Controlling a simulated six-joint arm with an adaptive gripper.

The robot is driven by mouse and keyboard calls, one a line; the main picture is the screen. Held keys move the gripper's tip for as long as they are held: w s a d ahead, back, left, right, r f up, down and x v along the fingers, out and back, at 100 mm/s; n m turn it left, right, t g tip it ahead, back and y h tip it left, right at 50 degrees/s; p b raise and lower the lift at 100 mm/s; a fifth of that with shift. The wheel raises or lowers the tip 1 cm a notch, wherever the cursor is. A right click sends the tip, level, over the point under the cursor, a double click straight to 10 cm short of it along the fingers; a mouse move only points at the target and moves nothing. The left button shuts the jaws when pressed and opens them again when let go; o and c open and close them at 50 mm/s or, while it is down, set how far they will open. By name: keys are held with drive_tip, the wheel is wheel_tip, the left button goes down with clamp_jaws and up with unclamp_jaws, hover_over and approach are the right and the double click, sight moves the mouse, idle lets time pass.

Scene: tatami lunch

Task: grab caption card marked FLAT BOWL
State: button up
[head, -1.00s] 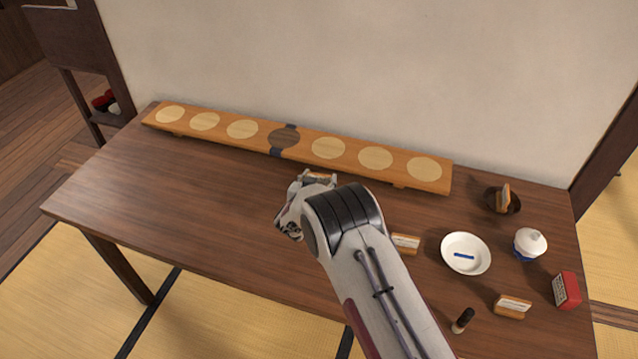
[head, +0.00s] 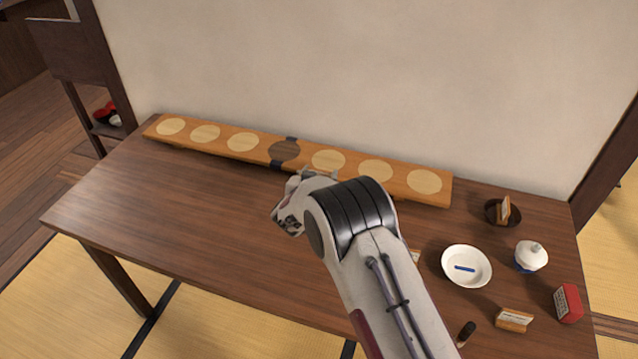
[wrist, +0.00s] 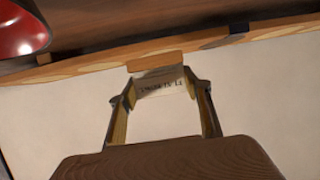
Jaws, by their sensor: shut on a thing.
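My gripper (head: 318,175) is above the table in front of the long board, its tips mostly hidden behind my wrist in the head view. In the wrist view my gripper (wrist: 160,90) is shut on a caption card (wrist: 158,80) with a wooden base and a pale face. The card's print is upside down and too blurred to read for sure. Another card (head: 415,256) is mostly hidden behind my arm. One card (head: 514,319) stands at the front right, and one (head: 504,209) is in a dark bowl (head: 490,213). Their print is unreadable.
The long board (head: 220,149) with pale discs and one dark disc runs along the wall. The table's left is clear.

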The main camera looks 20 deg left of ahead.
sight(319, 171)
drive_tip(key=shift+r, duration=1.65)
